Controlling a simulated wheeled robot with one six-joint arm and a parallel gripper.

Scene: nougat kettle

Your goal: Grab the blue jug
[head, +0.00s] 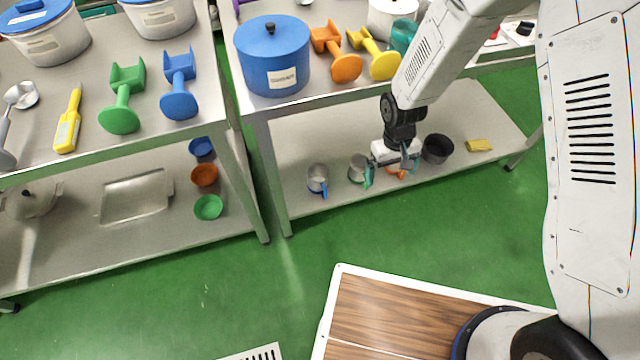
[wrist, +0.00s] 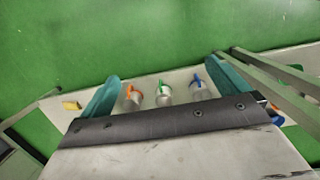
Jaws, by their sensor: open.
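The blue jug, a grey jug with a blue handle (head: 317,177), stands on the lower shelf of the right-hand table, near its front edge. In the wrist view the blue jug (wrist: 201,91) is on the right side, inside the span of the fingers. A jug with a green handle (head: 357,166) and one with an orange handle (wrist: 131,100) stand beside it. My gripper (head: 390,168) is open and empty, its teal fingers wide apart, right of the blue jug in the head view. It partly hides the orange-handled jug. Both fingertips (wrist: 165,70) show in the wrist view.
A dark pot (head: 437,149) and a yellow block (head: 479,145) are farther right on the lower shelf (head: 292,140). Table legs (head: 268,180) stand to the left. The green floor in front is clear.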

